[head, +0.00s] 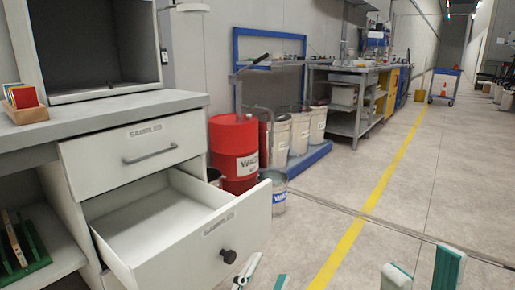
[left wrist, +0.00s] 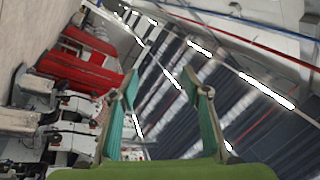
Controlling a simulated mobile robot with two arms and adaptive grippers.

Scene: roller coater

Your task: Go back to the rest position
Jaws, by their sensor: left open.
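My left gripper (head: 265,276) is at the bottom edge of the head view, just right of the open lower drawer's front. Its two green-lined fingers stand apart with nothing between them. The left wrist view shows the same open gripper (left wrist: 158,85), with the ceiling and red and white equipment beyond. My right gripper (head: 422,270) is at the bottom right of the head view, its two fingertips apart and nothing visible between them. Most of both grippers is cut off by the frame.
The lower drawer (head: 218,247) is pulled out and looks empty; the upper drawer (head: 135,150) is shut. A red drum (head: 233,140) and several white buckets stand behind. Open floor (head: 430,175) with a yellow line (head: 375,190) lies to the right.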

